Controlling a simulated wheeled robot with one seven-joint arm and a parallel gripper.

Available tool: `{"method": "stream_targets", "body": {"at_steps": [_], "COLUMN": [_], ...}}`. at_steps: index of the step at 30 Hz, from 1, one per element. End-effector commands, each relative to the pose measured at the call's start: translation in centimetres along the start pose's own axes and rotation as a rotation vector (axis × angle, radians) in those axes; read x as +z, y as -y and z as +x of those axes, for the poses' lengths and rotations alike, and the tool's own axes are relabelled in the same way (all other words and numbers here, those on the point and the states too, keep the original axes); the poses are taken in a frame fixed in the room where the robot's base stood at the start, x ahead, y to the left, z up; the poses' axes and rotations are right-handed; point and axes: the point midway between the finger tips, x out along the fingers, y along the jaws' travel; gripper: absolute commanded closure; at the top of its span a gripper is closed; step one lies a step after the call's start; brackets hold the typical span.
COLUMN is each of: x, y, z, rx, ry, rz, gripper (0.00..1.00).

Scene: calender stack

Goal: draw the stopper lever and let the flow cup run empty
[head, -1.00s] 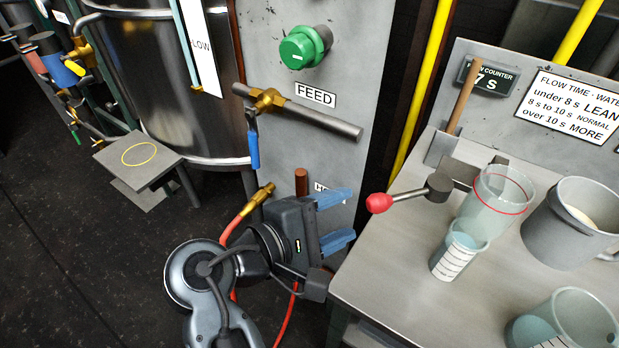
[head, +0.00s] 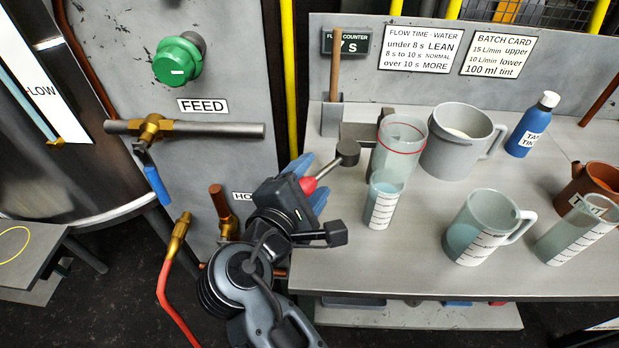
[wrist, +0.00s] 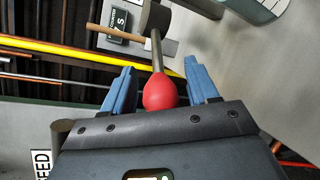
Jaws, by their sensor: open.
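The stopper lever has a red ball knob (head: 308,185) and a grey rod rising to a dark hub (head: 347,153) by the flow cup. My gripper (head: 313,181) is open, with its blue fingers on either side of the knob. In the wrist view, the red knob (wrist: 159,93) sits between the two fingers, with a gap showing on each side. The flow cup (head: 398,150) is a clear cup with a red ring near its rim. I cannot tell how full it is. A small graduated beaker (head: 383,200) stands in front of it.
A flow counter (head: 347,43) reads 7 s. A grey mug (head: 460,140), a measuring jug (head: 478,228) and a blue tint bottle (head: 532,125) stand to the right on the bench (head: 350,262). The FEED valve (head: 150,128) is on the left panel.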

Motion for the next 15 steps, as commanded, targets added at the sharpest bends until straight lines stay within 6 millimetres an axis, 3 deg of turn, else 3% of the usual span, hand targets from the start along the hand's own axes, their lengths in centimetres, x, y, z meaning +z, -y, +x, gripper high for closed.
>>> {"method": "stream_targets", "body": {"at_steps": [8, 15], "x": [-0.01, -0.02], "y": [0.01, 0.01], "z": [0.17, 0.15], "rx": [0.000, 0.000], "ry": [0.000, 0.000], "rz": [0.000, 0.000], "gripper": [0.41, 0.64]}}
